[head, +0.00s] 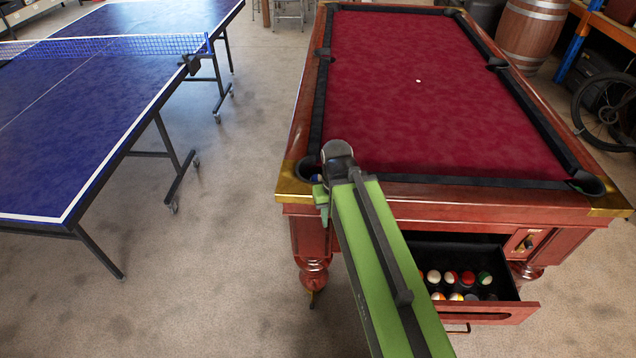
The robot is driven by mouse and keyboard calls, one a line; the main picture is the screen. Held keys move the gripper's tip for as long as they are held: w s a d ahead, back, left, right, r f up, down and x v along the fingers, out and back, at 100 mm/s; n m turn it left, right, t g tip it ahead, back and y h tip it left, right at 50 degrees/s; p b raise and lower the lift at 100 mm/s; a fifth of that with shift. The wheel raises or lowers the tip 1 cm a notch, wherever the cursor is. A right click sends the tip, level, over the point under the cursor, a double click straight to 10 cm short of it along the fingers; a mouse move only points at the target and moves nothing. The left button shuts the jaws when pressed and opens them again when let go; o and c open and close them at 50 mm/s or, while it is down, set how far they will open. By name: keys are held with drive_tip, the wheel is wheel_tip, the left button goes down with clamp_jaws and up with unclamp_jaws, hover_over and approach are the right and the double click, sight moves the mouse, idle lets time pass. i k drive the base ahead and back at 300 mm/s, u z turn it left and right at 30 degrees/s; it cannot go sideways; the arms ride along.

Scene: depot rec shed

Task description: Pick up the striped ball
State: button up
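My green arm reaches up to the near-left corner of the pool table (440,95). My gripper (319,190) is at that corner pocket, mostly hidden by the arm's dark joint, so whether its fingers are open or shut does not show. A small blue and white patch (316,179) shows in the pocket beside my gripper; it may be part of a striped ball, but too little is visible to be sure. Several balls lie in the open drawer (487,314) below the table, some white with orange or red (450,277) and one with green (484,278). A small white ball (418,81) lies on the red cloth.
A blue table-tennis table (90,120) with a net stands at the left. Bare concrete floor (225,240) lies between the two tables. The drawer sticks out at the front of the pool table. A barrel (532,30) and a wheel (607,110) are at the right.

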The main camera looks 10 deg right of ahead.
sight(316, 177)
drive_tip(key=z, duration=0.05)
drive_tip(key=k, duration=1.2)
drive_tip(key=u, duration=0.35)
drive_tip(key=i, duration=0.4)
drive_tip(key=u, duration=0.75)
drive_tip(key=i, duration=2.05)
drive_tip(key=z, duration=0.35)
